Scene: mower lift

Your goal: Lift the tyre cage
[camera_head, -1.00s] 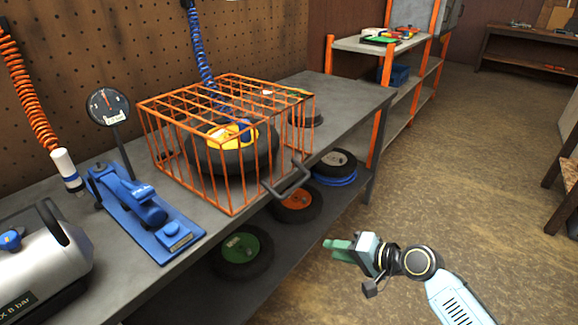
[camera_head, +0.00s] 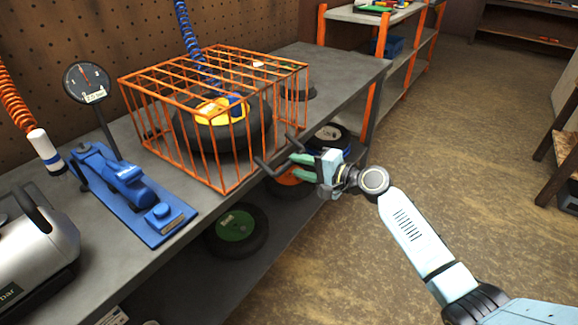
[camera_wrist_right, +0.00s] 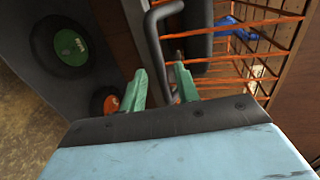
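The orange wire tyre cage (camera_head: 215,75) stands on the grey workbench, over a black tyre with a yellow hub (camera_head: 215,109). Its dark bar handle (camera_head: 266,169) sticks out from the cage front over the bench edge. My right gripper (camera_head: 293,166) is at this handle with its green fingers apart. In the right wrist view, the handle (camera_wrist_right: 155,45) runs down into the gap between the fingers (camera_wrist_right: 160,82); I cannot tell whether either finger touches it. Part of the handle is hidden by the fingers in the head view. My left gripper is not in view.
A blue tool (camera_head: 130,190), a dial gauge (camera_head: 88,82) and a silver tank (camera_head: 35,235) stand on the bench (camera_head: 345,70) left of the cage. Tyres, one with a green hub (camera_head: 236,226), lie on the lower shelf.

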